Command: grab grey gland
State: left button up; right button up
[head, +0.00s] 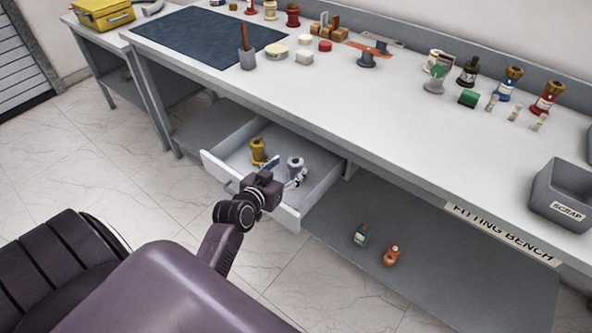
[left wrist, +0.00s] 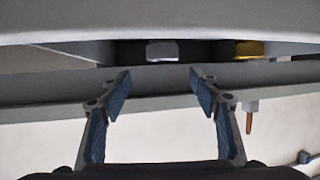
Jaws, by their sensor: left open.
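The grey gland (head: 295,163) stands in the open drawer (head: 330,165), to the right of a yellow gland (head: 257,151). My left gripper (head: 286,171) is at the drawer's front side, close to the grey gland, with its fingers spread and nothing between them. In the left wrist view, which appears upside down, the open blue-padded fingers (left wrist: 157,78) point towards the grey gland (left wrist: 162,52), which lies beyond the tips and between them. The yellow gland (left wrist: 248,50) is off to the right there. A pale edge hides part of both glands. My right gripper is not visible.
The drawer hangs under the white bench (head: 410,125), whose top holds several glands and small parts. A scrap bin (head: 562,195) is at right.

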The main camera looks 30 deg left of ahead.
aim_at(294, 163)
pick_arm(q)
jog(key=w+f, duration=0.2)
jog(key=shift+w+a+f, duration=0.15)
jog(key=shift+w+a, duration=0.15)
jog(key=shift+a, duration=0.1)
jog(key=shift+x, duration=1.1)
jog(key=c, duration=1.5)
grip_shut()
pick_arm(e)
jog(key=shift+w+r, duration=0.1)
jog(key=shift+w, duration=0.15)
